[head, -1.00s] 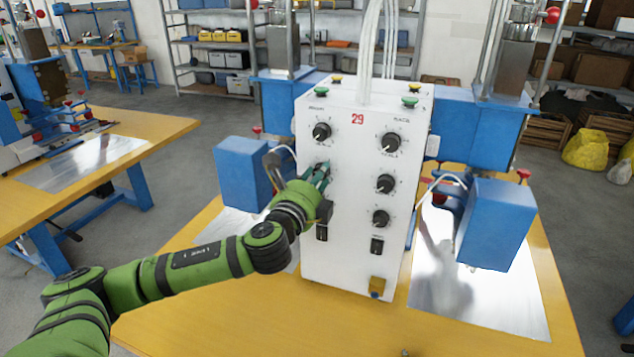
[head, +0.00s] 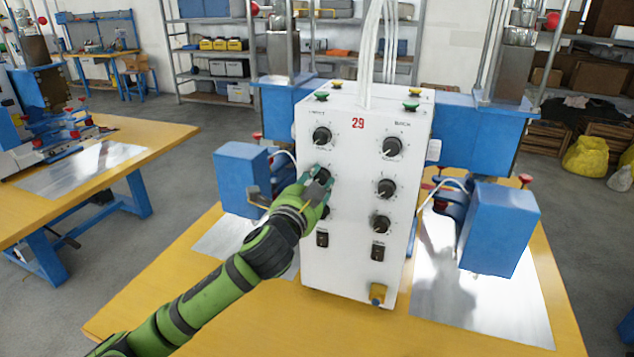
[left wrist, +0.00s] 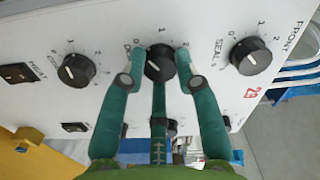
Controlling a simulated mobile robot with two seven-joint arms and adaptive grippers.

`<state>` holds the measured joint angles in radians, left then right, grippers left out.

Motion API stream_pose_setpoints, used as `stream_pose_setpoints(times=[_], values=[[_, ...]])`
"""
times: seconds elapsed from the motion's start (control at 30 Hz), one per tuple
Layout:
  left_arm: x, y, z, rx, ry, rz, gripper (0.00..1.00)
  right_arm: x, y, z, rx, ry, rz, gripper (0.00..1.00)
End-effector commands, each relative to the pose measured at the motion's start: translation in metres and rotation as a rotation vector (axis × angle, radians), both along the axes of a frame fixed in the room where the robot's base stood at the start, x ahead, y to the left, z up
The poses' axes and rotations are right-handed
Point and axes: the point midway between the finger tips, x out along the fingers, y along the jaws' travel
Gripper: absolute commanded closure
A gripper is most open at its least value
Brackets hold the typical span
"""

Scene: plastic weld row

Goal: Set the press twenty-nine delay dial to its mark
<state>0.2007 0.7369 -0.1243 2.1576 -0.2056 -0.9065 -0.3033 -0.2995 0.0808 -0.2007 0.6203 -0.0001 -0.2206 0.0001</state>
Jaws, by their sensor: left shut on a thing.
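The white control box marked 29 (head: 350,240) stands upright on the yellow table. Its front has two columns of black dials. My left gripper (head: 321,178) is shut on the middle dial of the left column (left wrist: 160,63), with one teal finger on each side of it in the left wrist view. That dial's label is partly hidden by a finger, and I cannot read its pointer against a mark. The upper left dial (head: 321,137), labelled SEAL, is free. The lower left dial (left wrist: 76,70) is also free. My right gripper is not in view.
The right column has several dials, among them the middle one (head: 385,187). Rocker switches sit below, such as the left one (head: 322,239). Blue press blocks (head: 241,180) (head: 497,228) flank the box. Coloured buttons and cables are on top.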

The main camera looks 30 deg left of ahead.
Motion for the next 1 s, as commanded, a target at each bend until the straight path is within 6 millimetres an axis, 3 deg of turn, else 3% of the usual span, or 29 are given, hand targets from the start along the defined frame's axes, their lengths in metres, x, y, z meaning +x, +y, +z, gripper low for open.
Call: stream_pose_setpoints(times=[0.4, 0.97, 1.0], values=[[0.0001, -0.0012, -0.0020, -0.192, -0.040, -0.002, 1.00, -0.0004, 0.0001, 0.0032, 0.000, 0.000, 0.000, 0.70], [0.0002, -0.0011, -0.0018, -0.221, -0.049, -0.003, 1.00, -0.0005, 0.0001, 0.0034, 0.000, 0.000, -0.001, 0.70], [0.0002, -0.0012, -0.0018, -0.221, -0.049, -0.003, 0.60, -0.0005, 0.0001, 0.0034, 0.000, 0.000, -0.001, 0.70]])
